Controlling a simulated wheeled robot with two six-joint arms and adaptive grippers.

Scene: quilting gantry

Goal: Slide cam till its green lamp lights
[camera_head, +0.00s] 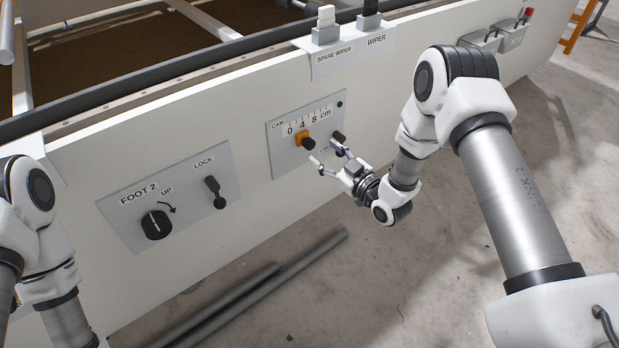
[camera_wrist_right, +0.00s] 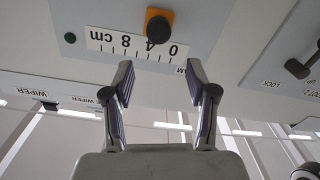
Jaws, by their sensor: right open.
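The cam panel (camera_head: 283,143) is a grey plate on the white side wall with a "0 4 8 cm" scale (camera_head: 308,122). Its slider (camera_head: 306,142) is an orange block with a black knob; in the right wrist view the slider (camera_wrist_right: 158,24) stands between 0 and 4. The lamp (camera_head: 340,104) at the panel's upper right corner is dark; in the right wrist view the lamp (camera_wrist_right: 70,38) looks dull green, unlit. My right gripper (camera_head: 325,154) is open and empty, just below the slider and apart from it. My left gripper is out of view.
The FOOT 2 panel with rotary knob (camera_head: 156,225) and LOCK lever (camera_head: 215,191) is at left. Grey pipes (camera_head: 290,275) lie on the floor below.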

